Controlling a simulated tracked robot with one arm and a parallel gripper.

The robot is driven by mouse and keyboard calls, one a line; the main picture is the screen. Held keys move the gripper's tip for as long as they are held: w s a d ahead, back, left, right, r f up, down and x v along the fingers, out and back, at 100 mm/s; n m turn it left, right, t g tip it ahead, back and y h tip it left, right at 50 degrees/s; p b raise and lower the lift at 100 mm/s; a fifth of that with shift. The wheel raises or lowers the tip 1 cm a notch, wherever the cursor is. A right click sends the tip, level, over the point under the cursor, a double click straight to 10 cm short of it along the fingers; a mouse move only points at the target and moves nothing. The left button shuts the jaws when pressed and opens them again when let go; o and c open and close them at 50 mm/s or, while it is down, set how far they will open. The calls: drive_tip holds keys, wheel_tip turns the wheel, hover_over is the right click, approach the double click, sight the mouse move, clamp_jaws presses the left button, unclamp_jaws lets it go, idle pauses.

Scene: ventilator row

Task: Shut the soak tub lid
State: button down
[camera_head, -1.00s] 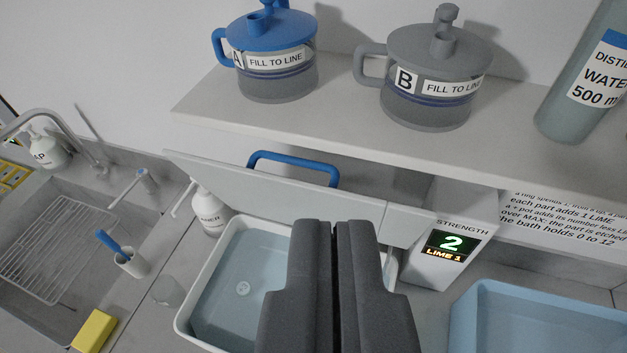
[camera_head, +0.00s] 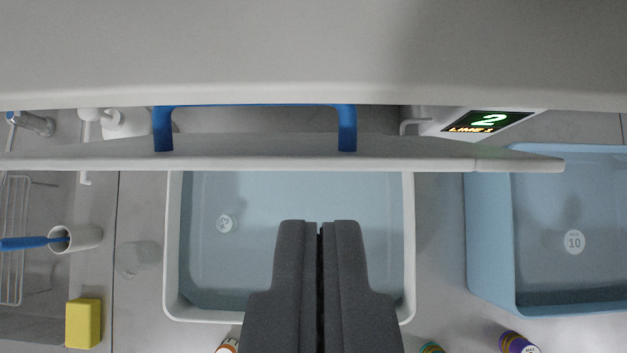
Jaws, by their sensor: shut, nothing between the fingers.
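The soak tub (camera_head: 172,250) is a white-rimmed basin with pale blue liquid, seen from above in the middle. Its lid (camera_head: 420,155) stands raised along the tub's back side, seen nearly edge-on as a long grey panel. A blue bar handle (camera_head: 255,106) is on the lid's far side, under the shelf edge. My gripper (camera_head: 320,224) is shut and empty, its fingers over the tub in the picture and in front of the lid. I cannot tell how high above the tub it is. It hides the lower middle of the tub.
A grey shelf (camera_head: 320,50) fills the top. A display reading 2, LIME 1 (camera_head: 487,122) is behind the lid. A blue bath (camera_head: 490,240) stands right. A brush cup (camera_head: 76,238), a clear glass (camera_head: 137,258) and a yellow sponge (camera_head: 84,323) are left. Bottle tops line the bottom edge.

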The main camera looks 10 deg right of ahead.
sight(319, 156)
drive_tip(key=p+x, duration=0.2)
drive_tip(key=x, duration=0.7)
drive_tip(key=shift+w+d+f+p, duration=0.1)
drive_tip(key=shift+w+f+p, duration=0.1)
drive_tip(key=shift+p, duration=0.1)
drive_tip(key=shift+s+f, duration=0.1)
